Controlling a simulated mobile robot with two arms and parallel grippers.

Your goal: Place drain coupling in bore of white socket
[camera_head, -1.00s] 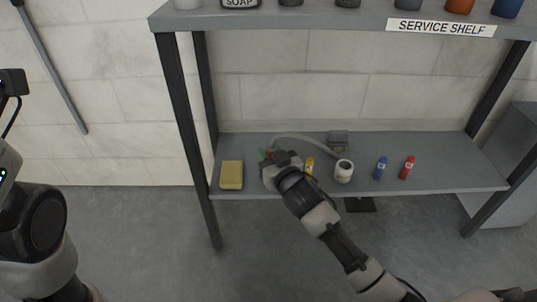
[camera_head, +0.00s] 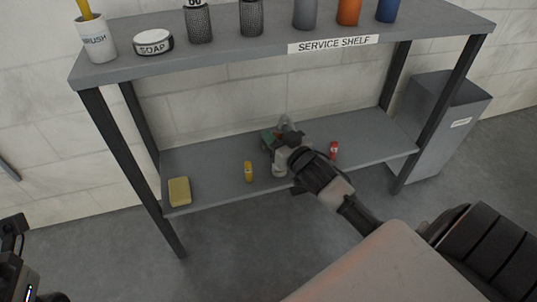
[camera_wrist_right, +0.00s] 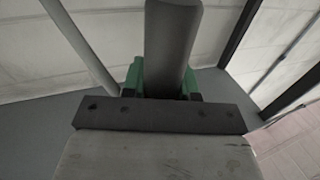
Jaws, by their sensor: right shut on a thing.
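My right gripper (camera_head: 268,138) is over the middle of the lower shelf, its green fingertips partly hidden behind its own body. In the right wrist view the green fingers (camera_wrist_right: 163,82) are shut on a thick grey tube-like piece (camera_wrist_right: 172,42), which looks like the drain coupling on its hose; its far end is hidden. The white socket (camera_head: 279,171) stands on the lower shelf just below and in front of the gripper, partly covered by my arm. Its bore is hidden, and I cannot tell whether the coupling touches it.
The lower shelf (camera_head: 215,165) holds a yellow sponge (camera_head: 179,190), a yellow bottle (camera_head: 248,171) and a red bottle (camera_head: 333,150). The upper shelf (camera_head: 250,48) overhangs it, with several containers on top. A grey cabinet (camera_head: 440,125) stands at the right.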

